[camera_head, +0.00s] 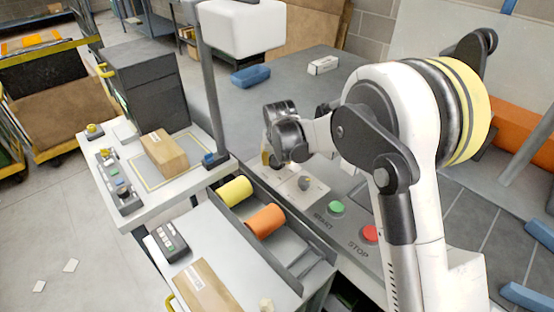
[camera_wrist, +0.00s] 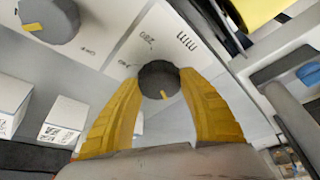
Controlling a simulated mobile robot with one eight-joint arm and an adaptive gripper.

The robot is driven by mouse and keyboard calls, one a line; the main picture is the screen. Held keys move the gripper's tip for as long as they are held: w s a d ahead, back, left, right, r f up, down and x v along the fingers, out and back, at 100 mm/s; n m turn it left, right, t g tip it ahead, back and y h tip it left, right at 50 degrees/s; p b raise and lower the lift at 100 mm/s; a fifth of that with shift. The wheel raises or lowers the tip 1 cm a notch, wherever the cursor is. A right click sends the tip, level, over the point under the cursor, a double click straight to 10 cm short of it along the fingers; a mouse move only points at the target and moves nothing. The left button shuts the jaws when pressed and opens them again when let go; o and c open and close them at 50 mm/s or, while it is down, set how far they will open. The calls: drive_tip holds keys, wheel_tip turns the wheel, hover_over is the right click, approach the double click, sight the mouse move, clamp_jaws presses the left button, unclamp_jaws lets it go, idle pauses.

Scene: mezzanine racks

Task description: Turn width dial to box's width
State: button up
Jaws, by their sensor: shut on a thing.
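The dial between my fingertips is a dark grey round knob with a yellow pointer mark (camera_wrist: 158,77), in the middle of the wrist view on a light panel (camera_wrist: 140,50) with small printed marks. My gripper (camera_wrist: 157,88) has its two yellow fingers closed around its sides. A second grey dial (camera_wrist: 48,20) with a yellow pointer is at the wrist view's upper left. In the head view my gripper (camera_head: 268,158) is at the panel, and its fingertips are mostly hidden. A grey dial (camera_head: 304,183) shows beside it. A cardboard box (camera_head: 164,151) lies on the white table at the left.
Green START (camera_head: 336,208) and red STOP (camera_head: 370,233) buttons sit to the right of the panel. Yellow (camera_head: 234,191) and orange (camera_head: 265,221) rolls lie in a tray in front. Another cardboard box (camera_head: 204,288) lies at the bottom.

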idle(0.4)
drive_tip(key=o, duration=1.2)
drive_tip(key=shift+w, duration=0.1)
drive_tip(key=v, duration=1.2)
drive_tip(key=shift+r, duration=0.1)
